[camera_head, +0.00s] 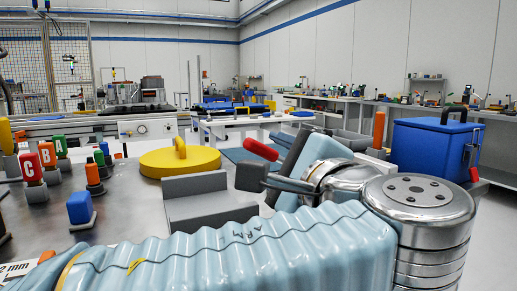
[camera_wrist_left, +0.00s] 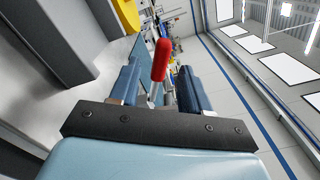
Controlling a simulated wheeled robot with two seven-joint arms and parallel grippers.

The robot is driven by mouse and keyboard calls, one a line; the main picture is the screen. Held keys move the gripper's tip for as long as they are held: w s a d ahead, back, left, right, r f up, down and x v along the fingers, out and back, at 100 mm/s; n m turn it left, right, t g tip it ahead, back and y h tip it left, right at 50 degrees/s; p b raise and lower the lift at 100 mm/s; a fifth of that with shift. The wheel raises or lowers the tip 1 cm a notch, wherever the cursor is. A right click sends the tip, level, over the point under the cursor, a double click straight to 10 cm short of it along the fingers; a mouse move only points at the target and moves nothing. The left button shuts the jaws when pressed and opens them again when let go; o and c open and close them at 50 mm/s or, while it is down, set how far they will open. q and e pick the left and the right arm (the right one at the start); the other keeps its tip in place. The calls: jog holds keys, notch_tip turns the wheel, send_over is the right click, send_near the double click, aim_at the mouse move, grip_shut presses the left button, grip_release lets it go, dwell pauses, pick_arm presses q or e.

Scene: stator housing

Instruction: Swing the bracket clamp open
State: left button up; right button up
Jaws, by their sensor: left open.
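The clamp shows as a red handle (camera_head: 260,149) beyond my left gripper (camera_head: 272,166) in the head view. In the left wrist view the red handle (camera_wrist_left: 161,60) on a thin metal stem stands between the two blue-grey fingers of my left gripper (camera_wrist_left: 159,88). The fingers are apart on either side of it; I cannot tell whether either touches it. The clamp's base and hinge are hidden behind the gripper. A grey angled bracket (camera_head: 196,187) sits on the table left of the gripper. My right gripper is not in view.
A yellow disc with a knob (camera_head: 180,162) lies behind the bracket. Red and green lettered pieces (camera_head: 32,171), an orange peg (camera_head: 92,173) and a blue block (camera_head: 79,208) stand at left. A blue box (camera_head: 432,146) is at right. Bare metal table (camera_head: 130,220) lies left of the bracket.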

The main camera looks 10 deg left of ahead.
pick_arm(q)
jog(key=v, duration=0.6)
dwell(0.4)
